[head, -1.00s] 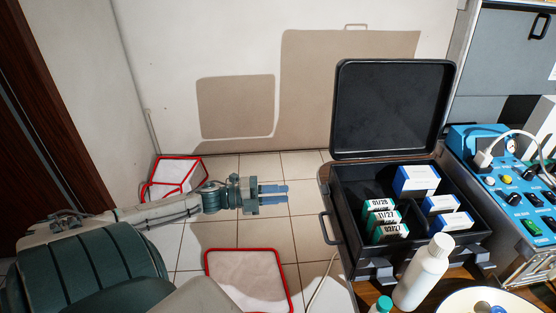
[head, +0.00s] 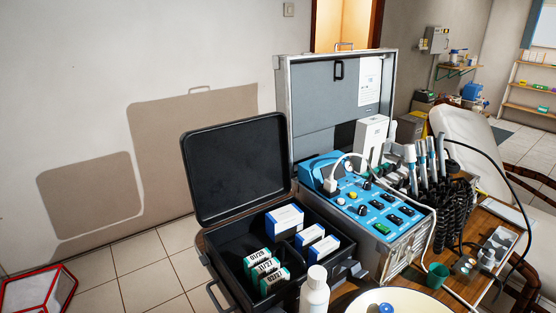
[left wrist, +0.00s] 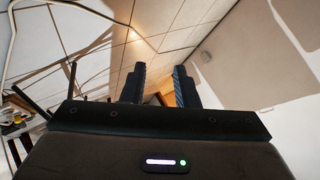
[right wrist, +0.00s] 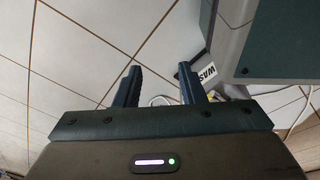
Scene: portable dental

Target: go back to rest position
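My left gripper (left wrist: 160,85) shows in the left wrist view with its two dark fingers apart and nothing between them. Tiled floor and pale wall lie beyond it. My right gripper (right wrist: 160,88) shows in the right wrist view, also with fingers apart and empty, above the tiled floor. Neither gripper nor arm shows in the head view.
An open black case (head: 222,258) holds white-and-blue boxes and green-and-white dated boxes. Beside it stands a blue dental unit (head: 376,214) in an open metal case. A white bottle (head: 314,292) and a plate (head: 430,303) are in front. A red-edged bin (head: 38,290) stands at left.

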